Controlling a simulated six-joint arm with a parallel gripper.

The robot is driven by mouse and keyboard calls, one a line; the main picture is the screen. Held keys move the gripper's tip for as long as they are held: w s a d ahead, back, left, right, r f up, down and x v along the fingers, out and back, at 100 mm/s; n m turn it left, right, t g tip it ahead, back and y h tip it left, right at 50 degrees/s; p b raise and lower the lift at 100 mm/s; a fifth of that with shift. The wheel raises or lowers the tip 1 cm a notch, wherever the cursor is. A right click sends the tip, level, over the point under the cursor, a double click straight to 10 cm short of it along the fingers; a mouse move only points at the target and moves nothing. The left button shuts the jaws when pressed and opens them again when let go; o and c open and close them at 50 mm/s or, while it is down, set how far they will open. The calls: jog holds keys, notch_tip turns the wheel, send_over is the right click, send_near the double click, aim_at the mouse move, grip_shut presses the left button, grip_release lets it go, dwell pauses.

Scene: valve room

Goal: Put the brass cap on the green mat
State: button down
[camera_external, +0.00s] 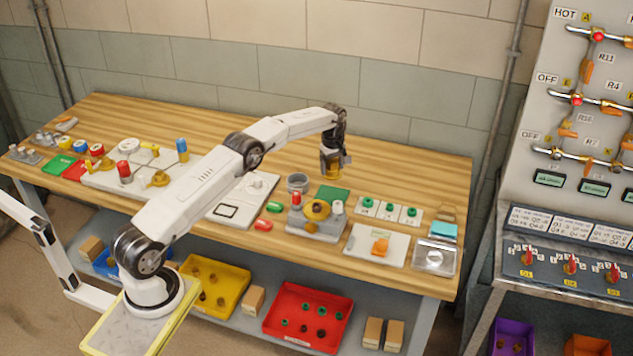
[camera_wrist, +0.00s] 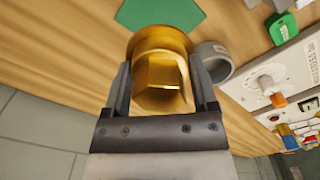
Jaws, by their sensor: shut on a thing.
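The brass cap (camera_wrist: 160,75) is a gold-coloured piece held between the two fingers of my gripper (camera_wrist: 162,90) in the wrist view. In the external view, my gripper (camera_external: 333,165) is above the back middle of the wooden bench, with the brass cap (camera_external: 332,172) showing at its fingertips. The green mat (camera_external: 334,193) lies on the bench just below and in front of the gripper.
A grey ring or cup (camera_external: 298,182) stands left of the mat; it also shows in the wrist view (camera_wrist: 213,62). Numbered white tiles (camera_external: 388,210) lie to the right. The bench behind is clear.

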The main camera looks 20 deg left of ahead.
send_over(332, 195)
jog(key=shift+f, duration=3.05)
jog(key=shift+f, duration=1.1)
dwell(1.6)
grip_release()
jog(key=shift+s, duration=0.1)
jog(key=shift+r, duration=0.1)
jog(key=shift+r, duration=3.9)
